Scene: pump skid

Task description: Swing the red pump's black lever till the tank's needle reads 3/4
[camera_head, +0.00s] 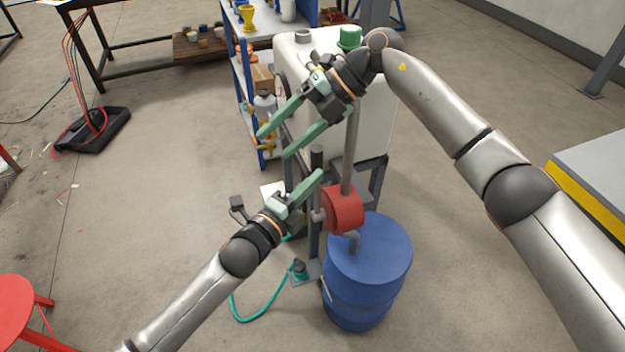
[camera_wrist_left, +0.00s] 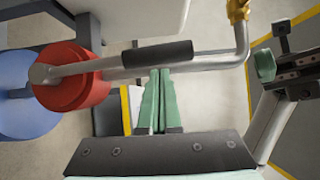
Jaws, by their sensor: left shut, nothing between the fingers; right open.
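The red pump (camera_head: 343,208) sits on top of a blue drum (camera_head: 368,255); it also shows at the left of the left wrist view (camera_wrist_left: 75,80). Its lever has a metal rod and a black grip (camera_wrist_left: 152,53). My left gripper (camera_head: 319,174) is shut and empty, its fingertips (camera_wrist_left: 160,72) at the lower edge of the grip; I cannot tell whether they touch. My right gripper (camera_head: 273,144) is open and empty, in front of the white tank (camera_head: 312,52). The tank's gauge is seen almost edge-on and its needle cannot be read.
A blue shelf (camera_head: 245,95) with bottles and boxes stands behind and left of the tank. A green hose (camera_head: 262,312) lies on the floor by the drum. A red stool (camera_head: 15,305) is at lower left. The left floor is mostly open.

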